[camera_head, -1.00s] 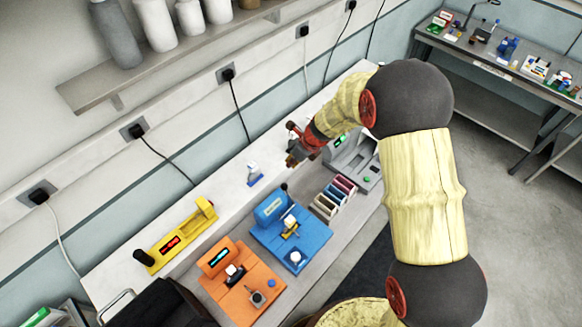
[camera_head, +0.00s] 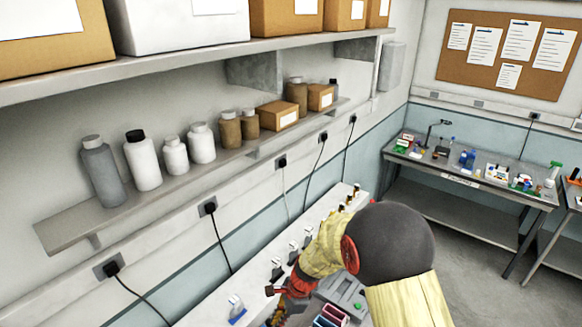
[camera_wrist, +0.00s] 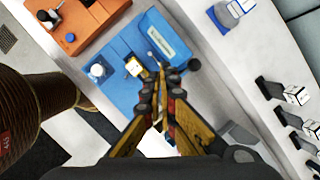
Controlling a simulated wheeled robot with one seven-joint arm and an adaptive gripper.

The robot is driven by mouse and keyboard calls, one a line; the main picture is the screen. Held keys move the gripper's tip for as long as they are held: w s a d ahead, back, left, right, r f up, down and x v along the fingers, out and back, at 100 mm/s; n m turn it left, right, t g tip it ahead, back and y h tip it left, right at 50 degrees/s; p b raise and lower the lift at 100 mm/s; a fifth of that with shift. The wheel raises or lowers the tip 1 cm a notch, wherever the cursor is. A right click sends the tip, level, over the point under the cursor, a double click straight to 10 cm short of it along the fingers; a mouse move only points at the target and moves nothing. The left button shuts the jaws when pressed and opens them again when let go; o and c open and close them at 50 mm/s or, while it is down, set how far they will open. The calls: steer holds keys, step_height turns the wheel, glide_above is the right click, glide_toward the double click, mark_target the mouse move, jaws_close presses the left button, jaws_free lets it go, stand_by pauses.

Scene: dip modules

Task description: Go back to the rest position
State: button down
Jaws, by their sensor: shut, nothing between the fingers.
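My gripper (camera_wrist: 167,80) is shut with nothing between its fingers. In the wrist view its fingertips appear over the right part of the blue module (camera_wrist: 120,72), and I cannot tell the height between them. In the head view my gripper (camera_head: 277,291) is small and low in the picture, in front of the white bench, with my arm reaching in from the right. An orange module (camera_wrist: 88,22) lies at the upper left of the wrist view. The blue and orange modules are below the edge of the head view.
A row of small stands with white blocks (camera_wrist: 296,95) runs along the bench on the right. A blue-based white piece (camera_head: 236,309) stands on the bench at lower left. A shelf (camera_head: 75,222) with bottles (camera_head: 142,160) is on the wall. A second bench (camera_head: 470,178) stands at the far right.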

steer(key=s+d+r+n+h+b, duration=0.2)
steer(key=s+d+r+n+b, duration=0.4)
steer(key=s+d+n+b, duration=0.55)
steer(key=s+d+f+n+t+h+b, duration=0.1)
steer(key=s+d+n+t+b, duration=0.1)
steer(key=s+d+b, duration=0.3)
steer(key=s+d+f+n+t+b, duration=0.1)
steer(key=s+d+b, duration=0.5)
steer(key=b, duration=0.8)
steer(key=s+f+t, duration=0.1)
steer(key=t, duration=0.1)
steer(key=shift+s+f+n+t+h, duration=0.2)
steer(key=shift+s+n+t+h, duration=0.05)
steer(key=shift+n+t+h, duration=0.15)
